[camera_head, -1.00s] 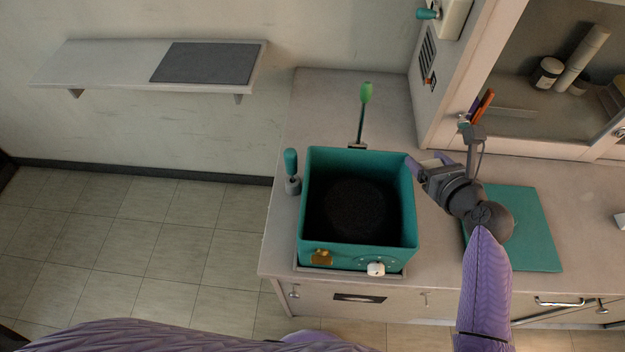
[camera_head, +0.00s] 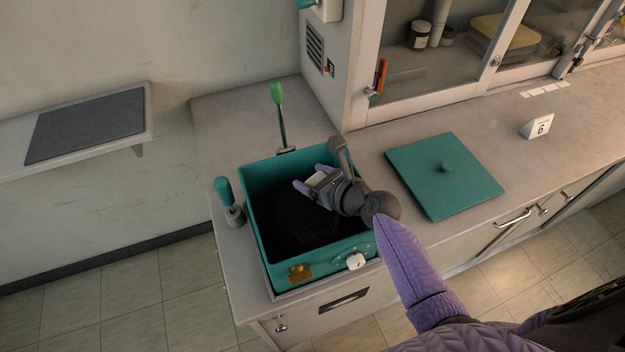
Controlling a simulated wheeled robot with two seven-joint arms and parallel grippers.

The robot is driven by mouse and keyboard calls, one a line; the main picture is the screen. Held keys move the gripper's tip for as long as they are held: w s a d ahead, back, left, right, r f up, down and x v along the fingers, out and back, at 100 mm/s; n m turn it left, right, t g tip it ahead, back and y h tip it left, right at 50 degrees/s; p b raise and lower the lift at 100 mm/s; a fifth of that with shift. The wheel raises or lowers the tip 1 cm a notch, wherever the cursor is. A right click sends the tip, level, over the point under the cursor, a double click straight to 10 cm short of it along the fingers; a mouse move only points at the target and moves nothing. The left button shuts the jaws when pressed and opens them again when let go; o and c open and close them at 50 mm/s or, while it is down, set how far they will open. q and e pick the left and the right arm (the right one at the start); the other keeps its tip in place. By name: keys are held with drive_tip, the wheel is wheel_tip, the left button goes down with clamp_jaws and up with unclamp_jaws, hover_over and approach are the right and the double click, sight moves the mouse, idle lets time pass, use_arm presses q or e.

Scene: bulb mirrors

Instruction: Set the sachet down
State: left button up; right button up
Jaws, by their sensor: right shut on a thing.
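My right gripper (camera_head: 310,178) is over the open teal box (camera_head: 262,178), at the upper right part of its opening. It is shut on the sachet (camera_head: 317,179), of which only a small cream-white patch shows between the purple fingers. The rest of the sachet is hidden by the gripper. The inside of the box is dark, and I cannot make out its floor clearly. My left gripper is not in view.
A flat teal lid (camera_head: 442,180) with a knob lies on the counter (camera_head: 500,160) at right. A green-tipped lever (camera_head: 280,110) and a teal-handled lever (camera_head: 226,196) stand beside the box. A numbered tent card (camera_head: 537,127) stands further right. A wall shelf (camera_head: 90,125) is at left.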

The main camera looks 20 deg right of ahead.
drive_tip(key=o, duration=1.1)
drive_tip(key=shift+f, duration=0.1)
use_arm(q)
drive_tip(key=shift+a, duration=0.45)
use_arm(e)
drive_tip(key=shift+s+r, duration=0.1)
drive_tip(key=shift+r, duration=0.2)
drive_tip(key=p+v, duration=0.3)
drive_tip(key=v, duration=0.8)
drive_tip(key=shift+s+d+f, duration=0.1)
drive_tip(key=shift+s+d, duration=0.1)
drive_tip(key=shift+s, duration=0.15)
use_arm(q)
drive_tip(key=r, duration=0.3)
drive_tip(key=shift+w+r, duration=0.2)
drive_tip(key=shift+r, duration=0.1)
